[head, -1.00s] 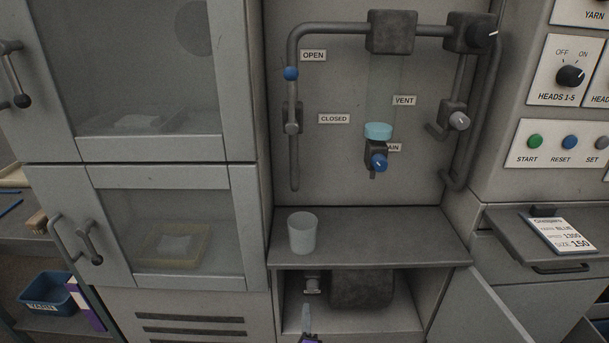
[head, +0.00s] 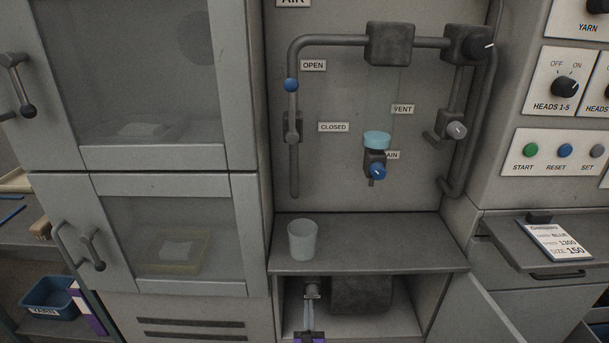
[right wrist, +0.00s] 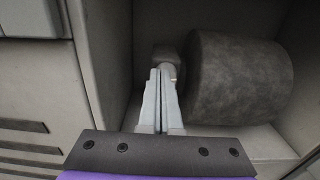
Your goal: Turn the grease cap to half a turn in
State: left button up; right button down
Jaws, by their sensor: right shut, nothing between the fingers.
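The grease cap (head: 312,285) is a small grey round fitting in the open lower compartment, left of a dark motor-like cylinder (head: 360,293). My right gripper (head: 308,306) reaches into the compartment from below, just under and in front of the cap. In the right wrist view, its two pale fingers (right wrist: 159,78) are together with nothing between them. Their tips lie over the lower part of the cap (right wrist: 168,66), hiding part of it; I cannot tell whether they touch. My left gripper is not in view.
The compartment's side walls and the open door (head: 487,309) at right bound the space. A shelf (head: 375,245) above carries a clear cup (head: 302,240). Valves and pipes (head: 293,165) are on the panel above. A cabinet (head: 185,285) stands at left.

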aim_at(317, 294)
jog(key=shift+w, duration=2.45)
jog(key=shift+d+f, duration=0.1)
jog(key=shift+f, duration=0.15)
jog(key=shift+d+r+b, duration=0.1)
jog(key=shift+d+b, duration=0.25)
jog(key=shift+b, duration=0.15)
jog(key=shift+d, duration=0.25)
jog(key=shift+d+b, duration=0.45)
jog(key=shift+b, duration=0.15)
jog(key=shift+d+r, duration=0.1)
jog(key=shift+d, duration=0.1)
